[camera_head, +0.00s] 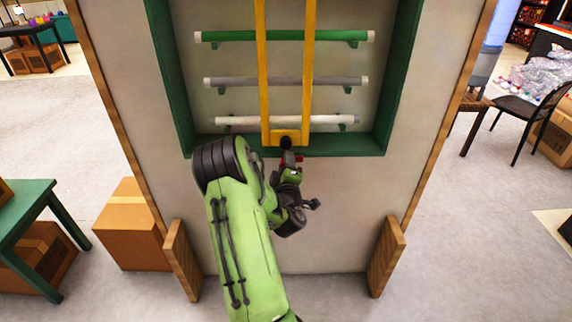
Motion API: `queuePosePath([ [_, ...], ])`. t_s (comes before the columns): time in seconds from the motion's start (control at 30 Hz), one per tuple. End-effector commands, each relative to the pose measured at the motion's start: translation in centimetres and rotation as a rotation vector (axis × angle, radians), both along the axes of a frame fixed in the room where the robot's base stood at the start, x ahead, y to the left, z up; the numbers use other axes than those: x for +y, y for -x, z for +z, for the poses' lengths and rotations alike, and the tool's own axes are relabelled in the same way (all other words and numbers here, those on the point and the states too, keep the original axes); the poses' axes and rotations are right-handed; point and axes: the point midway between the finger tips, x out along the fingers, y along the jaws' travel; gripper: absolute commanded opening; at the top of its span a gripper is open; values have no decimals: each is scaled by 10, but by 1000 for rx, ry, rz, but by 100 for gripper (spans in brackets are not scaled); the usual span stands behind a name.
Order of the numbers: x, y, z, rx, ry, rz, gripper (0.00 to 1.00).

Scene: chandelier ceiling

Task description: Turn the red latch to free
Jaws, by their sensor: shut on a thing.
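The red latch (298,158) shows as a small red patch at the bottom edge of the green frame (350,145), just under the yellow bar (307,85). My gripper (288,160) is at the latch, shut on it; my arm and wrist hide most of the latch and the fingertips. A black round knob (285,142) sits on the lower end of the yellow bar, just above my gripper. How far the latch is turned cannot be told.
Green (285,35), grey (285,82) and white (240,121) tubes lie across the framed panel behind the yellow bar. A cardboard box (130,225) and a green table (25,215) stand left. Black chairs (520,110) stand right. Open floor lies on both sides.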

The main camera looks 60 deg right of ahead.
Motion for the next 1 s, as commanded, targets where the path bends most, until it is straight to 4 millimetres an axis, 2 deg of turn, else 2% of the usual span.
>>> queuePosePath([
  [0.5, 0, 3, -4, -11, -17, -7, 4],
  [0.53, 0, 2, -4, -10, -17, -7, 36],
  [0.67, 0, 2, -3, -12, -16, -5, 56],
  [0.7, 0, 2, -3, -13, -15, -5, 59],
  [1.0, 0, -1, -2, -14, -12, -2, 59],
])
